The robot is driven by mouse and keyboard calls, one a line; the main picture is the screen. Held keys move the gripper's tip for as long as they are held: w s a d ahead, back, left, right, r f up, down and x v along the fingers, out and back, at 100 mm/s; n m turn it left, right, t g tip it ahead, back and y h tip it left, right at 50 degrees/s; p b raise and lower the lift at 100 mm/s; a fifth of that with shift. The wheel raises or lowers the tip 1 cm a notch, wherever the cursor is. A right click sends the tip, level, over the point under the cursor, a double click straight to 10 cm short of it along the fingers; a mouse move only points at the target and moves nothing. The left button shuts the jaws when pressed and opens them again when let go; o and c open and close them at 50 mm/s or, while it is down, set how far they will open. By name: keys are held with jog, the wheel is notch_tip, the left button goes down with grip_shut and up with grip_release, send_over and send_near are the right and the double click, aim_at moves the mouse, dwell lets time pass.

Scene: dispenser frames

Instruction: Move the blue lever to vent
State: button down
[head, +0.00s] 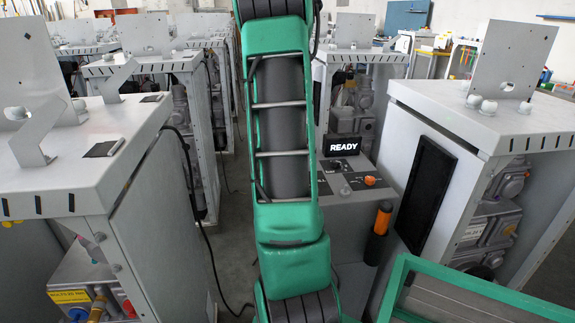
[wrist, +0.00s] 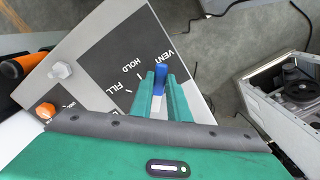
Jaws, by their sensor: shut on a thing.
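In the wrist view the blue lever (wrist: 160,72) stands between the two green fingers of my gripper (wrist: 160,83), which is shut on it. The lever's visible end is close to the word VENT on the dark dial plate (wrist: 105,58). HOLD and FILL are printed further to the left. The lever's lower part is partly hidden by the fingers, and I cannot tell its exact angle. My green arm hides the lever and gripper there.
An orange knob (wrist: 46,110) and a pale hexagonal knob (wrist: 61,70) sit left of the dial. An orange-handled tool (head: 383,220) hangs on the dispenser's side. Grey cabinets stand close at left (head: 150,220) and right (head: 460,115). A cable crosses the floor at left.

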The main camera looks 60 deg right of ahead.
jog(key=shift+w+a+r, duration=0.1)
jog(key=shift+w, duration=0.2)
jog(key=c, duration=1.8)
grip_release()
jog(key=shift+o, duration=0.6)
jog(key=shift+s, duration=0.1)
notch_tip(320, 180, up, 11)
jog(key=shift+f, duration=0.2)
